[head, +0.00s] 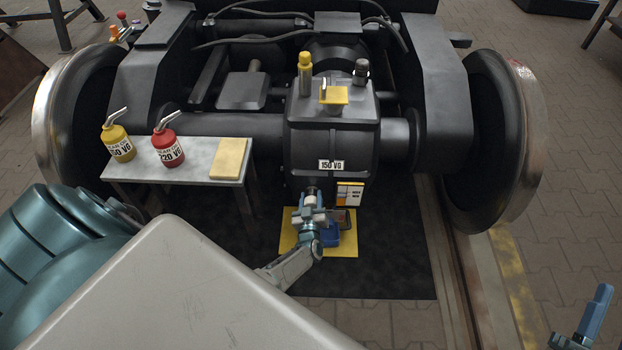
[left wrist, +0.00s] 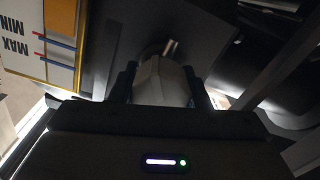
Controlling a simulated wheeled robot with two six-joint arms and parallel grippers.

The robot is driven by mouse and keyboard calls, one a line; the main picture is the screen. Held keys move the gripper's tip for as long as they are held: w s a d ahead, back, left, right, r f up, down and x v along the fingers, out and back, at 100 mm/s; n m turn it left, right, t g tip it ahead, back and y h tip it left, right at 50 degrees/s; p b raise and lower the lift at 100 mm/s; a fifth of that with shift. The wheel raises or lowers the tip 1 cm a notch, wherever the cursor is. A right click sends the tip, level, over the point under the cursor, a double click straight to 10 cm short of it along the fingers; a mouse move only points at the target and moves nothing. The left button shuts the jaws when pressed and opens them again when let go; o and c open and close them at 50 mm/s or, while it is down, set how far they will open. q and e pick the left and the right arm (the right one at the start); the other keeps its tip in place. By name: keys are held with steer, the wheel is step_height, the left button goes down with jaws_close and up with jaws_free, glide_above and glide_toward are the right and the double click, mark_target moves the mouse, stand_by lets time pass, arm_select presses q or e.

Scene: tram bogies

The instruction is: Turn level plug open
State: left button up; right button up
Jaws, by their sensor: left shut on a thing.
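The gearbox (head: 332,135) of the bogie carries a "150 VG" label, and the level plug (head: 311,190) sits low on its front face. My left gripper (head: 312,203) is at the plug, its jaws shut on it. In the left wrist view the pale grey, faceted plug (left wrist: 163,82) stands between the two dark fingers (left wrist: 163,88). Its far end toward the housing is partly hidden. My right gripper (head: 592,318) shows at the lower right corner, cut off by the frame, away from the gearbox; its opening is unclear.
A MIN/MAX level card (head: 350,193) is right of the plug. A blue container (head: 330,236) stands on a yellow mat (head: 345,248) below. Wheels flank the gearbox.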

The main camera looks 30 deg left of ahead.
arm_select(q)
steer(key=shift+m, duration=0.4)
arm_select(e)
steer(key=shift+w+f+g, duration=0.2)
steer(key=shift+f+g, duration=0.3)
steer(key=shift+f, duration=0.2)
arm_select(q)
steer(key=o, duration=1)
steer(key=shift+s+d, duration=0.1)
steer(key=shift+p+v, duration=1.25)
steer(key=shift+v, duration=4.05)
arm_select(e)
step_height(320, 180, down, 13)
steer(key=s+m+g, duration=0.1)
steer(key=s+g, duration=0.1)
steer(key=g, duration=0.6)
steer(key=shift+s+a+r, duration=0.15)
steer(key=shift+s+a, duration=0.05)
steer(key=shift+a, duration=0.25)
arm_select(q)
steer(key=shift+f, duration=0.1)
